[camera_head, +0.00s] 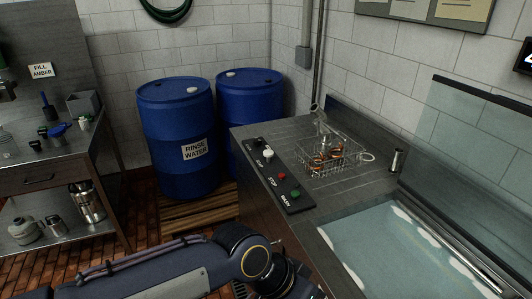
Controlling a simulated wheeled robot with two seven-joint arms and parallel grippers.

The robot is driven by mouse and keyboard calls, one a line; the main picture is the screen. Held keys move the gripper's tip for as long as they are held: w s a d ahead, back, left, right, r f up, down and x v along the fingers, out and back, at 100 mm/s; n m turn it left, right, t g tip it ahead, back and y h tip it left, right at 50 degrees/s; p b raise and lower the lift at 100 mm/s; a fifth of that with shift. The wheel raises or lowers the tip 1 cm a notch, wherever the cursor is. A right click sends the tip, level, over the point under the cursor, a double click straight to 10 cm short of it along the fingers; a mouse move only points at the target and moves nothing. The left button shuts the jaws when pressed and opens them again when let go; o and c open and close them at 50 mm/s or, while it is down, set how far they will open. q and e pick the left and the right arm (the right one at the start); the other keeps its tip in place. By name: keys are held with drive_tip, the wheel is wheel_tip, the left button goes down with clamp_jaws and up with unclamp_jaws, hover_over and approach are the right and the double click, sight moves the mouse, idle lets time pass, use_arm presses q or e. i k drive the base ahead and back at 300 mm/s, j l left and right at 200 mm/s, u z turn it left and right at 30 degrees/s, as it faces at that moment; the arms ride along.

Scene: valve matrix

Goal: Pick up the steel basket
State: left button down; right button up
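The steel basket (338,167) is a shallow wire basket on the grey counter (292,131), near its back right. It holds some orange-brown ring-shaped pieces (326,158) and a clear or metallic piece that I cannot make out. A pale loop shows at its right side. My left arm crosses the lower part of the head view from the left, in front of the counter and well short of the basket. Its gripper is out of frame at the bottom. My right gripper is not in view. Nothing grips the basket.
A black button panel (272,175) lies left of the basket. A small metal cylinder (396,161) stands to its right. A liquid-filled basin (395,255) with a raised glass panel (470,150) is at lower right. Blue drums (178,130) stand behind left; a cluttered workbench (40,180) is far left.

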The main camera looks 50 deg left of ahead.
sight(329, 146)
drive_tip(key=u, duration=1.25)
drive_tip(key=i+j+z, duration=0.1)
drive_tip(key=i+j, duration=0.25)
drive_tip(key=i+j+z, duration=0.1)
drive_tip(key=i+j, duration=0.2)
drive_tip(key=j, duration=0.15)
drive_tip(key=i+j+z, duration=0.1)
drive_tip(key=i+j, duration=0.2)
drive_tip(key=j, duration=0.15)
drive_tip(key=i+j+z, duration=0.1)
drive_tip(key=i+j, duration=0.2)
drive_tip(key=j, duration=0.15)
drive_tip(key=i+j+z, duration=0.1)
drive_tip(key=i+j, duration=0.15)
drive_tip(key=j, duration=0.25)
drive_tip(key=i+j+z, duration=0.1)
drive_tip(key=i+j, duration=0.15)
drive_tip(key=j, duration=0.25)
drive_tip(key=i+j+z, duration=0.15)
drive_tip(key=j, duration=0.35)
drive_tip(key=i+j+z, duration=0.1)
drive_tip(key=i+j, duration=0.2)
drive_tip(key=j, duration=0.25)
